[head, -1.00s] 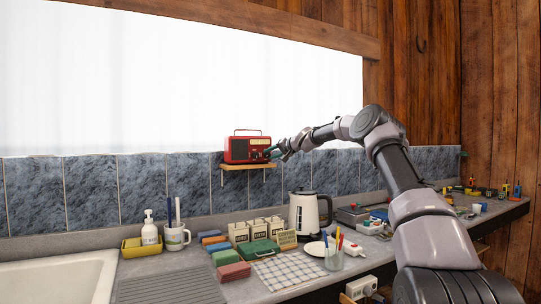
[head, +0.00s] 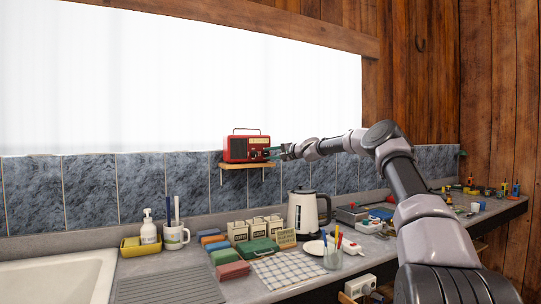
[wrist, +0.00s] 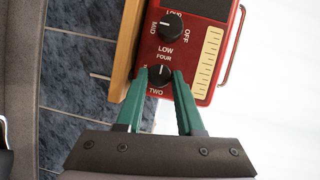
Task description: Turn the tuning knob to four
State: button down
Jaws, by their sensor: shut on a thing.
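The red radio (head: 240,149) stands on a small wooden shelf (head: 256,166) in front of the window, and its front panel fills the top of the wrist view (wrist: 205,92). The tuning knob (wrist: 160,75) is the lower black knob, between the words FOUR and TWO. Its white mark points up in the wrist view, roughly toward FOUR. My gripper (head: 272,153) is at the radio's right end, its green fingers shut on the tuning knob from both sides. The fingers hide the dial to the knob's left and right.
A second black knob (wrist: 170,28), with MID, LOW and OFF beside it, sits close above the tuning knob in the wrist view. The shelf edge runs close beside the left finger. A kettle (head: 307,212) and several small items stand on the counter below.

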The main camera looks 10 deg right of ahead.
dwell(0.3)
jog(key=c, duration=0.5)
grip_release()
jog(key=shift+a, duration=0.1)
jog(key=v, duration=1)
jog(key=shift+s+d, duration=0.3)
